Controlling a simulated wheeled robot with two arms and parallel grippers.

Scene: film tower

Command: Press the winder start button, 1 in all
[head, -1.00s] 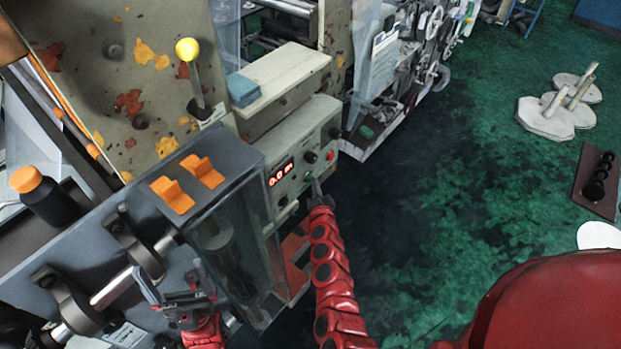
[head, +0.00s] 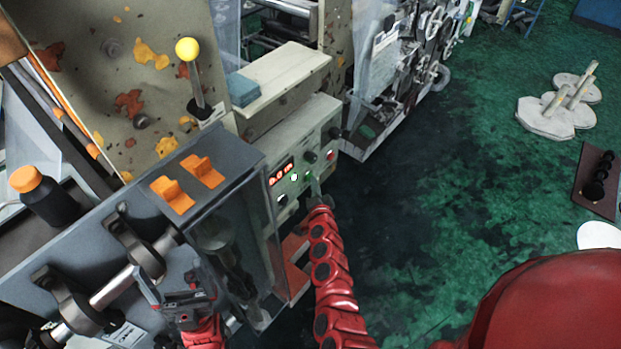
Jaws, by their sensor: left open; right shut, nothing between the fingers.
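The winder control panel (head: 322,123) is a pale box with a red digital display (head: 281,173), black knobs and a red button (head: 330,155). A small green button (head: 308,176) sits low on its face; I take this for the start button. My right gripper (head: 315,187) is shut and empty, its tips right at the green button and partly covering it. I cannot tell whether they touch. A small whitish-green lit spot (head: 294,177) shows between display and button. My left gripper (head: 181,287) is open and empty at the lower left, apart from the panel, in front of the grey machine body.
A grey housing (head: 222,165) with orange switches (head: 187,183) and a shaft (head: 112,287) stands at the left. A yellow-knobbed lever (head: 188,50) rises above it. A pale ledge (head: 285,70) overhangs the panel.

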